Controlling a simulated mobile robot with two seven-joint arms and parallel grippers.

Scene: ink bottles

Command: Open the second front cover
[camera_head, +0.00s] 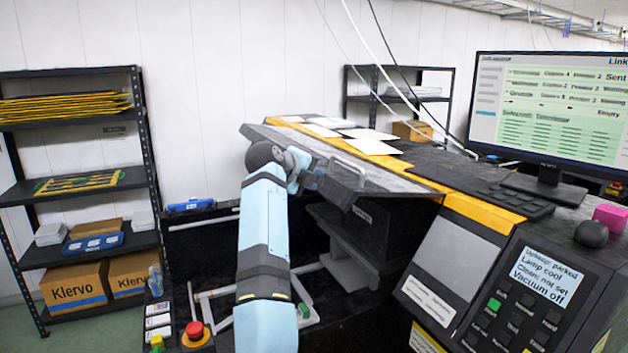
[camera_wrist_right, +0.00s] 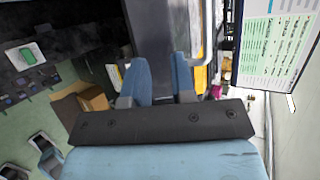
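My right arm reaches up from the bottom middle of the head view to the machine's front. Its gripper (camera_wrist_right: 162,75) shows two blue fingers standing apart in the right wrist view, with a dark surface beyond the gap. A pale metal handle (camera_wrist_right: 208,45) is just right of the right finger; its lower end passes behind that finger. In the head view a grey handle (camera_head: 348,165) shows at the gripper's end, but contact is unclear. A wide grey cover (camera_head: 385,182) slopes above the dark front opening (camera_head: 355,235). Which cover is second cannot be told. My left gripper is out of view.
A control panel (camera_head: 535,300) and monitor (camera_head: 550,105) stand at the right. A red stop button (camera_head: 195,330) is at the lower left front. A black shelf (camera_head: 75,190) with boxes stands at the left. Loose papers (camera_head: 370,146) lie on the machine's top.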

